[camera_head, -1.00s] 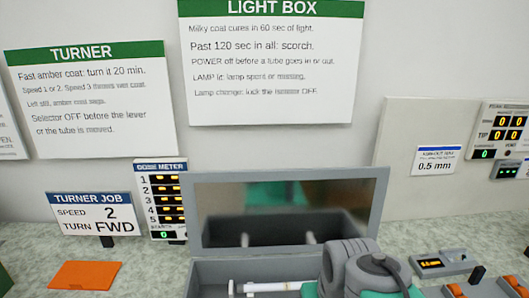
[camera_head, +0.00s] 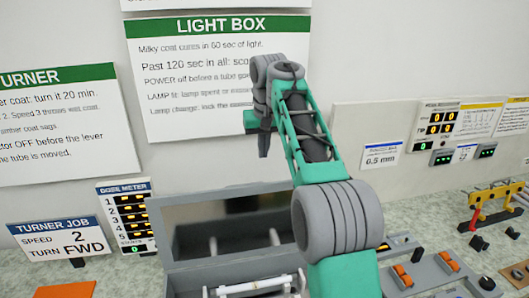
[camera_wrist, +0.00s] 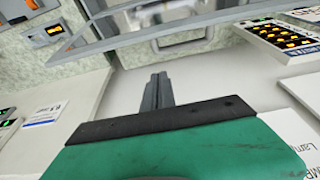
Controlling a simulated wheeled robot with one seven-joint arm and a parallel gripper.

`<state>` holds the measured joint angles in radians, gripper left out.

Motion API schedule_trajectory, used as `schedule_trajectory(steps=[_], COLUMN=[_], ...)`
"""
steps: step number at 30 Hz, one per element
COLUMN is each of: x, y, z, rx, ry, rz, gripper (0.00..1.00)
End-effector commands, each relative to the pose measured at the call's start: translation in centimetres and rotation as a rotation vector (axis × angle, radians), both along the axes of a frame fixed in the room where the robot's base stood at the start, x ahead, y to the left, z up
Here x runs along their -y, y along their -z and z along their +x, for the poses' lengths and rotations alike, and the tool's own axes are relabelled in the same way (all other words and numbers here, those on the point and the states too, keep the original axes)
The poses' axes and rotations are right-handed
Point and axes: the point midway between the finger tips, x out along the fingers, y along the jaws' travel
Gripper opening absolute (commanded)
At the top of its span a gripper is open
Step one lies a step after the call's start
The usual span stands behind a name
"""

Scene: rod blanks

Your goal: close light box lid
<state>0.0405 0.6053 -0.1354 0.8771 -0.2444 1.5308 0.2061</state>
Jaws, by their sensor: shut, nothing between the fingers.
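The grey light box (camera_head: 183,279) stands on the counter with its lid (camera_head: 200,222) raised; the lid's inner face is mirror-like. A white tube (camera_head: 262,287) lies across the box's supports. My gripper (camera_head: 263,145) is shut and empty, pointing down above the lid's top edge, in front of the light box sign. In the wrist view, the shut fingers (camera_wrist: 156,91) show on the wall side of the grey lid frame (camera_wrist: 115,38), apart from it in the picture. My arm hides the right part of the lid and box.
The dose meter (camera_head: 126,215) and turner job sign (camera_head: 60,238) stand left of the box. To the right are a device with orange parts (camera_head: 402,277) and a yellow rack (camera_head: 495,198). The light box sign (camera_head: 215,75) hangs behind my gripper.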

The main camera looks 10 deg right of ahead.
Motion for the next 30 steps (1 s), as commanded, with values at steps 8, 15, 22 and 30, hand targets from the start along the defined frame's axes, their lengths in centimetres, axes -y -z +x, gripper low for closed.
schedule_trajectory(steps=[8, 15, 22, 30], x=[0.1, -0.1, 0.0, 0.2], y=[6.6, 7.3, 7.4, 7.5], z=[1.6, -0.5, -2.0, -2.0], rx=[0.002, 0.005, 0.000, -0.003], ry=[0.002, -0.002, -0.002, -0.001], rz=[0.001, 0.000, 0.001, 0.002], gripper=[0.00, 0.00, 0.00, 0.00])
